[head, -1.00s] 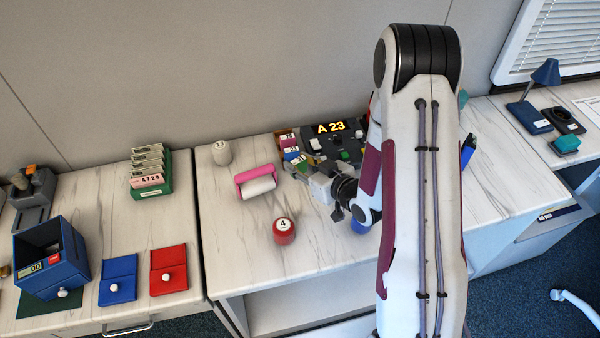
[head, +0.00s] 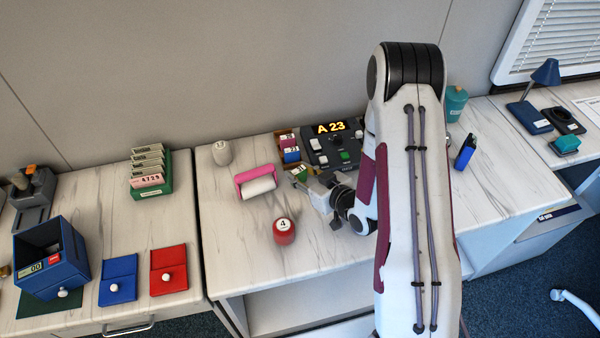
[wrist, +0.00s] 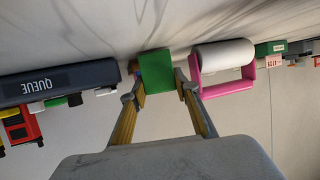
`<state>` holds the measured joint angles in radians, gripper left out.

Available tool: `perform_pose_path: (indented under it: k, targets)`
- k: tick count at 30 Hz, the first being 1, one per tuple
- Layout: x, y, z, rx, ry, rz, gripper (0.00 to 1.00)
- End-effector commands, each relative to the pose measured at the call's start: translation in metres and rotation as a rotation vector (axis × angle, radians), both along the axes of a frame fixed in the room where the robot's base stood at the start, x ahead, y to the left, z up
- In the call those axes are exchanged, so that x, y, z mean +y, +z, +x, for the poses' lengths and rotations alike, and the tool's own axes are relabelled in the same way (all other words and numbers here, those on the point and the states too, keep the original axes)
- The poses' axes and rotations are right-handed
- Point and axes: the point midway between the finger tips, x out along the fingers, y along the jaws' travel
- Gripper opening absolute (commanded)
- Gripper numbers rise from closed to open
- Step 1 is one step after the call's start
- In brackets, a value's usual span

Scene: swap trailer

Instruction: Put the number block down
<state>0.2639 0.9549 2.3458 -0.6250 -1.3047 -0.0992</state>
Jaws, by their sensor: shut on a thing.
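My gripper (head: 308,182) is shut on a green number block (head: 299,173), with a pale label on its top, just in front of a small brown rack (head: 279,132). In the wrist view, the plain green face of the block (wrist: 157,70) sits between the two fingertips (wrist: 158,88). I cannot tell whether the block touches the table. A pink block (head: 288,142) and a blue block (head: 291,155) stand in the rack, behind the held block.
The display console (head: 335,148) showing A 23 stands right of the rack. A pink-framed roller (head: 257,185) is close on the left. A red numbered cylinder (head: 284,231) stands nearer the front. The table (head: 240,255) is clear at front left.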

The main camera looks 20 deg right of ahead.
Motion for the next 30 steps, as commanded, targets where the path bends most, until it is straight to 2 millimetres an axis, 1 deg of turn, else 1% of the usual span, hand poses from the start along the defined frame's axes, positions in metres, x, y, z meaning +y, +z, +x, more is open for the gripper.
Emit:
perform_pose_path:
  k: [15,16,17,18,30]
  targets:
    - [-0.0001,-0.0045,0.0001,0.000,0.000,0.000,0.14]
    - [-0.0001,-0.0044,0.0002,0.000,0.000,0.000,0.35]
    - [-0.0001,-0.0043,0.0002,-0.001,0.000,0.000,0.43]
    - [-0.0001,-0.0042,0.0003,-0.001,0.000,0.000,0.47]
    - [-0.0001,-0.0031,0.0003,-0.001,0.000,0.000,0.47]
